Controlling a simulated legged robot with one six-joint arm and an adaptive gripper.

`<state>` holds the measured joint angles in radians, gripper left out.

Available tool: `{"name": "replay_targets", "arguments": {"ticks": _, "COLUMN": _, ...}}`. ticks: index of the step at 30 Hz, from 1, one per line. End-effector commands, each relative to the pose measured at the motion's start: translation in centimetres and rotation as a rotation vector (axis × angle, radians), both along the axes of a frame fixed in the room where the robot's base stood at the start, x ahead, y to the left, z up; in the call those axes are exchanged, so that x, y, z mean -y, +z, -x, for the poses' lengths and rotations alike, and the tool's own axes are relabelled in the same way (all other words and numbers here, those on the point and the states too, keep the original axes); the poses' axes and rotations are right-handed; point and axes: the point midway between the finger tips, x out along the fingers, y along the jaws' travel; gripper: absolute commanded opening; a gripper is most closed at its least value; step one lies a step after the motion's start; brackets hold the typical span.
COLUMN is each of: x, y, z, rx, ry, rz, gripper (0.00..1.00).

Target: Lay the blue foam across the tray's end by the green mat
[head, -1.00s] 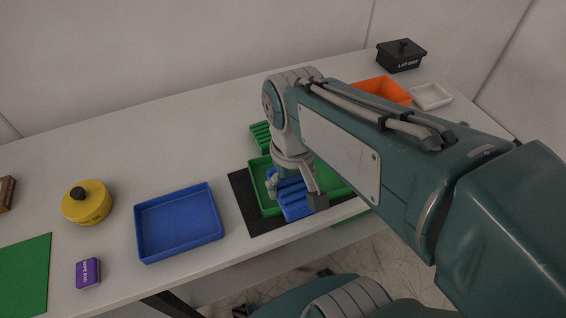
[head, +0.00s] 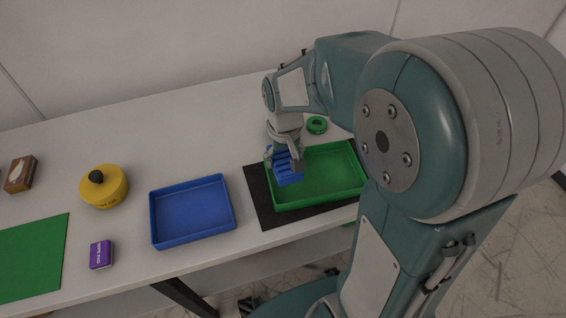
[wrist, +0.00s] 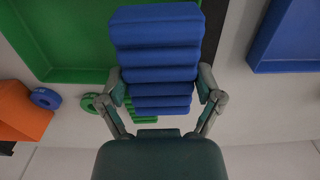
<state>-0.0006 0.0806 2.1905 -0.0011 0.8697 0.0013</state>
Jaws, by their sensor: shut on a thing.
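The blue foam (head: 287,174) is a ribbed block. My gripper (head: 283,158) is shut on it, with a finger on each side of it in the wrist view, where the foam (wrist: 155,60) fills the middle. In the head view the foam is at the left end of the green tray (head: 330,190), the end towards the green mat (head: 32,258). The foam hides part of that end; I cannot tell whether it touches the rim. The green mat lies flat at the far left.
The green tray stands on a black mat (head: 260,203). An empty blue tray (head: 192,210) stands left of it. A yellow pot (head: 104,187), a purple box (head: 101,254) and a brown box (head: 20,174) are further left. A green ring (head: 317,125) lies behind the green tray.

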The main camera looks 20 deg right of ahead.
Motion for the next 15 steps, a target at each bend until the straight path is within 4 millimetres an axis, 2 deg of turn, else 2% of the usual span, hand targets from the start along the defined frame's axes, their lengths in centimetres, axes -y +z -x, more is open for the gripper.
{"name": "replay_targets", "arguments": {"ticks": 7, "x": 0.0, "y": -3.2, "z": -0.4, "rx": -0.003, "ry": 0.000, "rz": 0.000, "gripper": 0.58}}
{"name": "replay_targets", "arguments": {"ticks": 15, "x": 0.0, "y": -3.6, "z": -0.5, "rx": -0.001, "ry": 0.000, "rz": 0.000, "gripper": 0.58}}
